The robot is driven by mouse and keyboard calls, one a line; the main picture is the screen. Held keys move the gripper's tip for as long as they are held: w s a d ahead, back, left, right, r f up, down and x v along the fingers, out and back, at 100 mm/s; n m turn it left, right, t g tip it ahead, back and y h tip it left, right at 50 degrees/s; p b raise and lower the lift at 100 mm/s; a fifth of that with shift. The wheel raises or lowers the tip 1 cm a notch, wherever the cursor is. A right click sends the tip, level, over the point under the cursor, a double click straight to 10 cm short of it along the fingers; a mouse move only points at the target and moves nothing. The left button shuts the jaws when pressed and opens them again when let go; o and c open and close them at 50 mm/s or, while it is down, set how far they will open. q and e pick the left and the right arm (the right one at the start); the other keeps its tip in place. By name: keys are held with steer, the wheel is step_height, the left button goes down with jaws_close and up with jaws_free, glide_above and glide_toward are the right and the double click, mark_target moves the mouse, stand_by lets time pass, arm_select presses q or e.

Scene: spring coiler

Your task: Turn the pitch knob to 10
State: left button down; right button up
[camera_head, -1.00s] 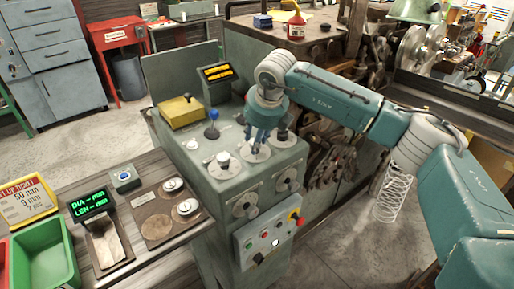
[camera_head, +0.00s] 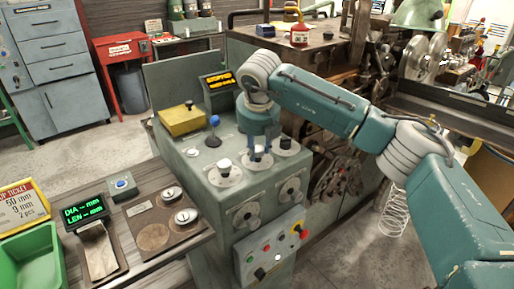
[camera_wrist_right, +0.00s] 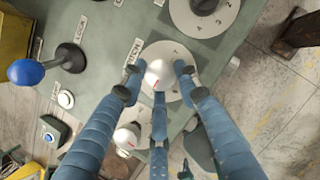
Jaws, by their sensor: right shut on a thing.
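The pitch knob is a white cap with a red mark (camera_wrist_right: 158,75) on a pale numbered dial (camera_wrist_right: 172,52), beside the word PITCH in the right wrist view. My right gripper (camera_wrist_right: 156,86) has its blue fingers closed around this knob. In the head view my right gripper (camera_head: 259,158) points down at the middle dial of the grey console (camera_head: 205,180), hiding most of its knob. The red mark shows, but I cannot read which number it points to. My left gripper is not in view.
Another white knob (camera_head: 224,165) stands close on the left, and a further dial (camera_head: 286,146) on the right. A blue ball-topped lever (camera_head: 214,122) and a yellow box (camera_head: 182,119) are behind. The display (camera_head: 219,80) is lit. A side bench (camera_head: 150,205) stands left.

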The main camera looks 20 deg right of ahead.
steer(key=shift+w+d+r, duration=0.15)
steer(key=shift+w+r, duration=0.15)
steer(key=shift+r, duration=0.2)
steer(key=o, duration=1.1)
steer(key=shift+f, duration=0.25)
steer(key=shift+s, duration=0.1)
steer(key=v, duration=1.2)
steer(key=shift+s+f, duration=0.15)
steer(key=shift+f, duration=0.05)
